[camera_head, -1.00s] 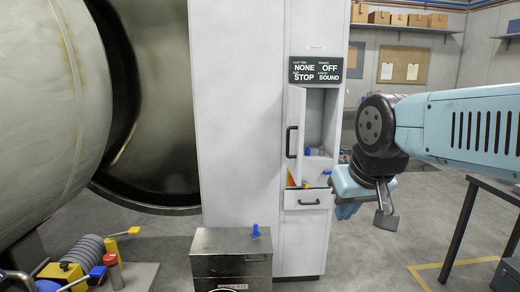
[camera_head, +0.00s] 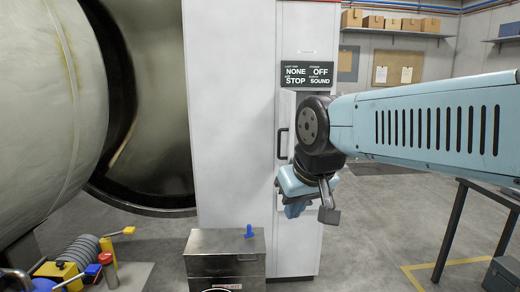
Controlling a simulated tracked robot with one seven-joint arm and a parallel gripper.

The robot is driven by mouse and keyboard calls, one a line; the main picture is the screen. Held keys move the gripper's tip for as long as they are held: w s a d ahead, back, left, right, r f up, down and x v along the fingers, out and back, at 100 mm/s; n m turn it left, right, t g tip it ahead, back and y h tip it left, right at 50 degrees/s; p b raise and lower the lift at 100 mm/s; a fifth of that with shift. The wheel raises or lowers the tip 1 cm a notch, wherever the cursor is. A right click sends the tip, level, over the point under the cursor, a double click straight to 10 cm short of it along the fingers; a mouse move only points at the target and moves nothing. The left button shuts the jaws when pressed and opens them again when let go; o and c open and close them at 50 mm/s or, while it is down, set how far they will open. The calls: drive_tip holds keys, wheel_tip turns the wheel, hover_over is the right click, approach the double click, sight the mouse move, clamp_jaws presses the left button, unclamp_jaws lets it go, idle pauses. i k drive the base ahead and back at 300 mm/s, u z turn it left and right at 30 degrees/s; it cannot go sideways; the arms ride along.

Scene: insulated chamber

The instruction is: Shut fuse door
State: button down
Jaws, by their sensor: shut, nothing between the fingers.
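The fuse door (camera_head: 291,112) is a narrow white panel on the front of the tall white cabinet, below a black sign. Its black upright handle (camera_head: 282,143) shows at the left. The door looks swung outward, but my arm covers most of it and the compartment, so its exact angle cannot be told. My gripper (camera_head: 294,210) is shut and empty. It points down in front of the cabinet, just below and right of the handle. Contact with the door cannot be told.
A black sign (camera_head: 307,75) is above the door. A metal box (camera_head: 225,262) with a blue piece (camera_head: 249,231) on top stands in front of the cabinet. A large round vessel (camera_head: 50,125) fills the left. A dark table (camera_head: 470,215) stands at right.

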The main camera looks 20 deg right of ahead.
sight(287, 99)
drive_tip(key=u, duration=0.05)
drive_tip(key=i, duration=1)
drive_tip(key=z, duration=0.1)
